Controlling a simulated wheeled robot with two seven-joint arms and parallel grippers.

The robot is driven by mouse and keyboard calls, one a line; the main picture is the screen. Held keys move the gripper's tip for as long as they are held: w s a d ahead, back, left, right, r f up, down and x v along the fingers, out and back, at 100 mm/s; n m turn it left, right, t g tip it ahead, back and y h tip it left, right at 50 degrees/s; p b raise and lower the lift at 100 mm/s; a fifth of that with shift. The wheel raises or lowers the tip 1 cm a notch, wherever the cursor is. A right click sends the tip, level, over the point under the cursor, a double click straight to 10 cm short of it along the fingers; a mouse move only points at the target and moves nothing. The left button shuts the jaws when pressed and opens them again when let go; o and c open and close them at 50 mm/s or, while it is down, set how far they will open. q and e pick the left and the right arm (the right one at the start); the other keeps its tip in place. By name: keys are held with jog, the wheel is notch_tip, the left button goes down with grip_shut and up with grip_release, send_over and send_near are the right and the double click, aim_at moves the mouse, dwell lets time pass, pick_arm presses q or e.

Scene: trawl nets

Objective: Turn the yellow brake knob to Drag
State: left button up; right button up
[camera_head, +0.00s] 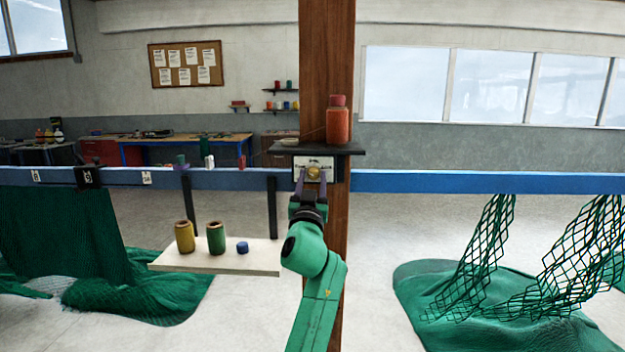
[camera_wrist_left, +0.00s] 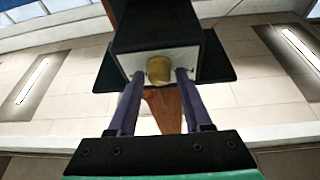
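The yellow brake knob (camera_head: 313,172) sits on a white-faced plate with dark markings (camera_head: 328,162), on the wooden post below a small dark shelf. The knob also shows in the left wrist view (camera_wrist_left: 159,69). My left gripper (camera_head: 311,180) is open in front of it, one purple finger on each side. In the left wrist view narrow gaps show between the fingers (camera_wrist_left: 160,80) and the knob, so it looks ungripped. The plate's lettering is too small to read, so I cannot tell the knob's setting. My right gripper is not in view.
A red-orange bottle (camera_head: 338,122) stands on the dark shelf (camera_head: 350,149) just above the plate. A blue rail (camera_head: 450,182) runs across at knob height. A pale board (camera_head: 215,258) with twine spools hangs at left. Green nets (camera_head: 500,300) lie at both sides.

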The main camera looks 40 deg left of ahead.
pick_arm(q)
grip_shut()
jog(key=shift+r+m+h+p, duration=0.2)
jog(key=shift+m+h+p, duration=0.2)
jog(key=shift+m+p, duration=0.65)
jog(key=m+h+p, duration=0.1)
jog(key=m+p, duration=0.2)
jog(key=m+h+p, duration=0.2)
jog(key=m+p, duration=0.2)
jog(key=m+t+h+p, duration=0.1)
jog(key=m+h+p, duration=0.1)
jog(key=m+p, duration=0.1)
jog(key=shift+s+a+r+m+p, duration=0.1)
jog(key=shift+a+r+m+p, duration=0.1)
jog(key=shift+m+p, duration=0.25)
jog(key=shift+f+m+g+h+p, duration=0.15)
jog(key=shift+m+g+h+p, duration=0.15)
jog(key=shift+m+h+p, duration=0.7)
jog(key=shift+m+y, duration=0.3)
jog(key=shift+m, duration=0.1)
jog(key=shift+o, duration=2.2)
grip_release()
